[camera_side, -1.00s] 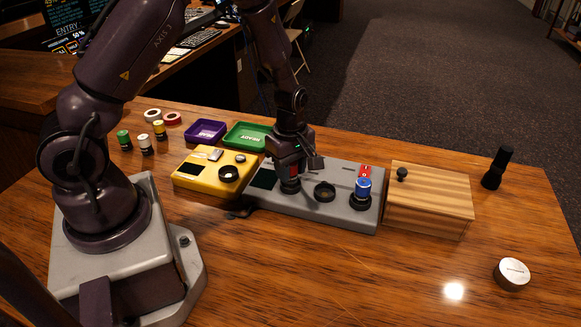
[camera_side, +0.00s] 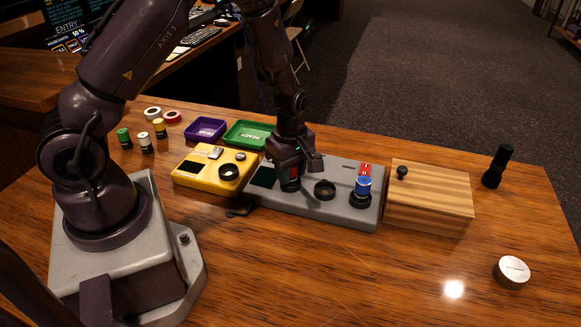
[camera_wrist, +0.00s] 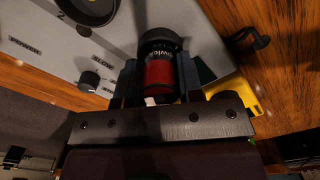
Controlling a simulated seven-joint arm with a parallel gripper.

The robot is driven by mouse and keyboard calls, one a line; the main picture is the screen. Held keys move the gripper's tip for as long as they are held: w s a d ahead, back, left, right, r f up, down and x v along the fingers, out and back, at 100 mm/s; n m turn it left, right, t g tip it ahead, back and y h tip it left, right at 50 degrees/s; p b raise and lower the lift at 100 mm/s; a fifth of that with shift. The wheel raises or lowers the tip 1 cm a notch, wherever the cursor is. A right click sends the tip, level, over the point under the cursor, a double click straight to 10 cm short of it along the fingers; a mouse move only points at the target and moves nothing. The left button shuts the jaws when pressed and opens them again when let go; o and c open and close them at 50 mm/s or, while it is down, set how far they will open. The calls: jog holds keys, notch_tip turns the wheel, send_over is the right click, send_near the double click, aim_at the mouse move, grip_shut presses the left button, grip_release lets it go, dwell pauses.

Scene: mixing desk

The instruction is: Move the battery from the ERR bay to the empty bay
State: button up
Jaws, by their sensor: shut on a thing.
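A red battery (camera_wrist: 160,76) with a dark end is between my fingers in the wrist view. My gripper (camera_side: 290,178) is shut on it at the left bay of the grey bay unit (camera_side: 343,213). Fingers hide most of the battery in the side view, and I cannot tell whether its lower end is still seated. The middle bay (camera_side: 325,190) is an open dark ring with nothing standing in it. A blue battery (camera_side: 363,186) stands upright in the right bay, in front of a small red marker (camera_side: 365,169).
A yellow device (camera_side: 205,178) adjoins the grey unit on the left; a wooden box (camera_side: 430,195) stands close on its right. Green (camera_side: 248,135) and purple (camera_side: 206,129) trays lie behind. The table front is clear, apart from a round silver tin (camera_side: 512,272) at right.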

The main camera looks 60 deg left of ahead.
jog(key=shift+f, duration=0.1)
jog(key=o, duration=0.7)
jog(key=shift+r, duration=5.55)
